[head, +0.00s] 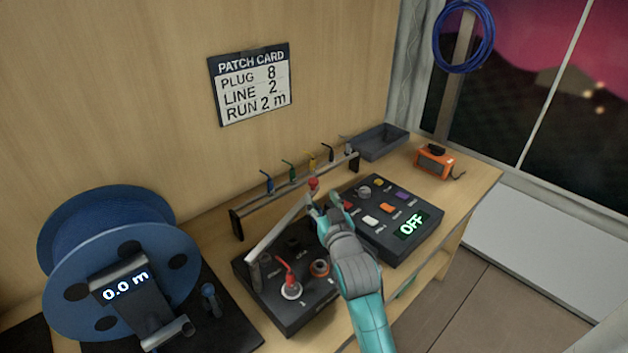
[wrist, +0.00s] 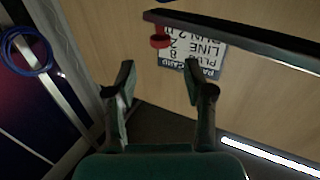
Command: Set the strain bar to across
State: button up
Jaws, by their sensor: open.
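The strain bar (head: 281,229) is a pale narrow bar on a black patch box (head: 275,318). It runs from a dark post at the box's left up and right to a red knob (head: 313,184) at its end. In the wrist view, which is upside down, the bar (wrist: 240,42) looks dark and the red knob (wrist: 160,41) shows at its left end. My gripper (head: 325,203) is open and empty, close to the knob. In the wrist view, the knob lies beyond my fingertips (wrist: 160,72), roughly centred between them. I cannot tell whether they touch.
A rack of coloured plugs (head: 288,188) stands behind the bar. A button box reading OFF (head: 412,226) is to the right, and a blue cable reel (head: 70,285) to the left. A red cable plug (head: 288,280) sits on the patch box. A grey tray (head: 382,142) is behind.

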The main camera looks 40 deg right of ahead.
aim_at(315, 184)
jog(key=x, duration=0.8)
jog(key=shift+w+d, duration=0.1)
jog(key=shift+w, duration=0.15)
jog(key=shift+f, duration=0.1)
grip_shut()
